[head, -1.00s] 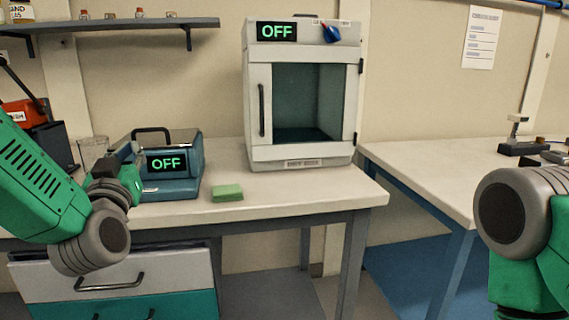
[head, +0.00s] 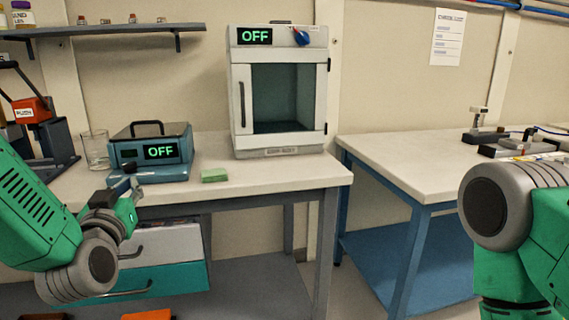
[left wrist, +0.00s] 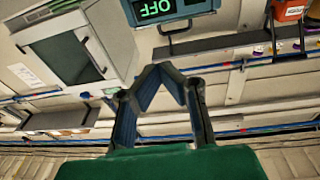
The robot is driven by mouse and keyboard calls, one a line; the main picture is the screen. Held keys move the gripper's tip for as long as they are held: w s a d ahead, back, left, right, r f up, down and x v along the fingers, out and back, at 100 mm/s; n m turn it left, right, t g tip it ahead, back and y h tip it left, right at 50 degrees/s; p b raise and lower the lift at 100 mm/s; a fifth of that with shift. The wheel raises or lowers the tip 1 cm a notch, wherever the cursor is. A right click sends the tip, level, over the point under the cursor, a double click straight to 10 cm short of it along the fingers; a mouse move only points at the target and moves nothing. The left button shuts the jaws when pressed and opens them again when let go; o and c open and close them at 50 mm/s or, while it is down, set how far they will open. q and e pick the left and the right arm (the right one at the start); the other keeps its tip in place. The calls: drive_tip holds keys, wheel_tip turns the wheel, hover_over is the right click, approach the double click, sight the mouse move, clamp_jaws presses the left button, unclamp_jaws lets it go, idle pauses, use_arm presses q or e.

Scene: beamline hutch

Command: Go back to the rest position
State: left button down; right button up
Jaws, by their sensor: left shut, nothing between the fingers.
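My left gripper (head: 128,178) is small in the head view, in front of the blue-grey device on the bench. In the left wrist view its two dark fingers (left wrist: 160,72) angle in toward each other, with nothing held between them. It looks clear of the bench and the objects. My right arm shows at the right edge of the head view, but its gripper is out of the picture.
The bench (head: 270,175) carries a white oven (head: 235,105) reading OFF, a blue-grey device (head: 185,140) reading OFF, a green sponge (head: 214,175) and a glass beaker (head: 95,150). A teal drawer (head: 170,278) is below. A second table (head: 400,160) stands right; floor lies between.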

use_arm(q)
drive_tip(key=s+d+f+m+g+h+p, duration=0.15)
drive_tip(key=s+f+g, duration=0.45)
drive_tip(key=f, duration=0.7)
drive_tip(key=s+d+f+m+g+h+p, duration=0.15)
drive_tip(key=s+f+g, duration=0.25)
drive_tip(key=s+f, duration=0.7)
drive_tip(key=s+f+g+p, duration=0.1)
drive_tip(key=s+f+g, duration=0.2)
drive_tip(key=s, duration=0.4)
drive_tip(key=s+f+g+p, duration=0.1)
drive_tip(key=s+f+g, duration=0.1)
drive_tip(key=s+f, duration=0.2)
drive_tip(key=s+a+f+g+p, duration=0.1)
drive_tip(key=s+f+g, duration=0.2)
drive_tip(key=s, duration=0.7)
drive_tip(key=shift+f+n+g, duration=0.3)
drive_tip(key=shift+f, duration=0.15)
drive_tip(key=shift+w, duration=0.15)
